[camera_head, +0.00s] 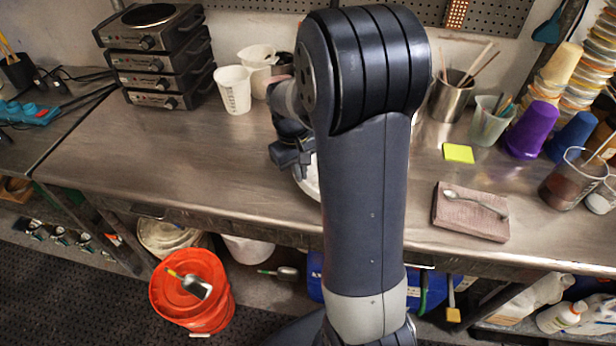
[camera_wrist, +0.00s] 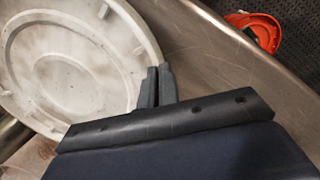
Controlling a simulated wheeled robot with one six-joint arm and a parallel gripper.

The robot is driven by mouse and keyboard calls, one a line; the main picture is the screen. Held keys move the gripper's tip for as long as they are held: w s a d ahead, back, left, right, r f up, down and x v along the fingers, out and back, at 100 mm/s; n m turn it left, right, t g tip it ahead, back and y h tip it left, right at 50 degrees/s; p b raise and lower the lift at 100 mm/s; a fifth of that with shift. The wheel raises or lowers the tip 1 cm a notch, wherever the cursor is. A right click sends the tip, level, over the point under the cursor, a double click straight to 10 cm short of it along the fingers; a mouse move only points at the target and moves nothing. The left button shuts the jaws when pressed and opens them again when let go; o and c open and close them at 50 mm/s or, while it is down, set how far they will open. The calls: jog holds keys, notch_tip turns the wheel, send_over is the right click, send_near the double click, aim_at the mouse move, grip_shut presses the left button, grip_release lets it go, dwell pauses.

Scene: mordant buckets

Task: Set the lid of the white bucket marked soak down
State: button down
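The white round lid (camera_wrist: 75,65), scuffed and with raised rings, fills the left of the wrist view. In the head view only a sliver of the lid (camera_head: 308,180) shows beside my arm, over the steel worktop near its front edge. My gripper (camera_wrist: 157,88) has its two fingers close together at the lid's rim and appears shut on it. The gripper also shows in the head view (camera_head: 290,155). I cannot tell whether the lid touches the worktop. A white bucket (camera_head: 247,251) stands under the table; no "soak" mark is readable.
The steel worktop (camera_head: 190,150) is clear to the left. Stacked hotplates (camera_head: 155,60) and white cups (camera_head: 233,90) stand at the back. A folded cloth with a spoon (camera_head: 465,225) lies to the right. An orange bucket (camera_head: 215,310) with a scoop stands on the floor.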

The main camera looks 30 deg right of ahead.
aim_at(301, 185)
jog(key=shift+f, duration=2.2)
jog(key=shift+f, duration=0.2)
jog(key=c, duration=1.7)
grip_release()
jog(key=r, duration=0.8)
jog(key=a+r, duration=0.1)
jog(key=r, duration=0.3)
jog(key=shift+w+r, duration=0.2)
jog(key=shift+w, duration=0.2)
